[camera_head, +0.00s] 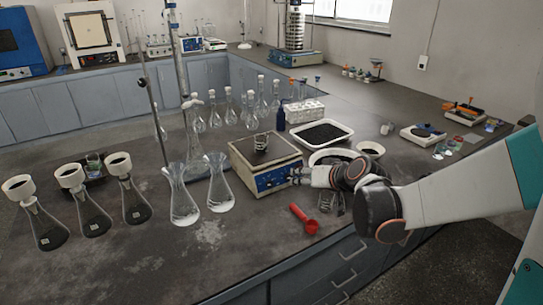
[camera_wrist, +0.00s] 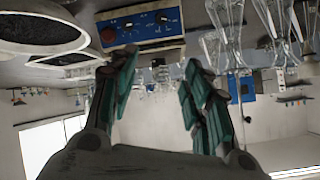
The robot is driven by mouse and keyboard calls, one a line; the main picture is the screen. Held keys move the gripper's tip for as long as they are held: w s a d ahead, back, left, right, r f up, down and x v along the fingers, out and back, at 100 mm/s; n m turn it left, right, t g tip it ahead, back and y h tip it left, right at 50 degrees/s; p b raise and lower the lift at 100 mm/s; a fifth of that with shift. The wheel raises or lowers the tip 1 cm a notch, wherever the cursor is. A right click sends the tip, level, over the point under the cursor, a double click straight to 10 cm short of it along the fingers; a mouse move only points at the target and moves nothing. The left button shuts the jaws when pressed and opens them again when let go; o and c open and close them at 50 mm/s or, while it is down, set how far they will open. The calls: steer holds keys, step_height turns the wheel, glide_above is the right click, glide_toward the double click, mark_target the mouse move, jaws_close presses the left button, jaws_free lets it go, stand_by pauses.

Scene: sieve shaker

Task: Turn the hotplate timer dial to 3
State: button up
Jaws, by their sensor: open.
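The hotplate (camera_head: 250,151) is a beige box with a blue front panel (camera_head: 275,181), standing on the dark bench. My gripper (camera_head: 297,174) is at the right end of the panel, open and empty. In the wrist view, which looks upside down, the blue panel (camera_wrist: 140,27) is beyond the open fingers (camera_wrist: 162,78). The markings are too small to read, so I cannot tell the timer dial's setting.
Two clear flasks (camera_head: 184,200) stand left of the hotplate. A red scoop (camera_head: 304,218) lies in front of it. A white tray of dark grains (camera_head: 346,127) is behind right, and white bowls (camera_head: 371,148) are near my arm. Several funnel-topped flasks (camera_head: 88,212) stand left.

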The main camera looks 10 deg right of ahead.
mark_target(290, 178)
steer(key=w+d+f+m+t+b, duration=0.1)
steer(key=w+d+f+t, duration=0.3)
steer(key=w+f, duration=0.65)
steer(key=shift+g+y, duration=0.3)
steer(key=shift+g, duration=0.3)
steer(key=b+x, duration=0.1)
steer(key=x, duration=0.3)
steer(key=f+b+x, duration=0.1)
steer(key=x, duration=0.3)
steer(key=b+x, duration=0.2)
steer(key=x, duration=0.2)
steer(key=shift+d+f, duration=0.1)
steer(key=shift+f, duration=0.3)
jaws_close()
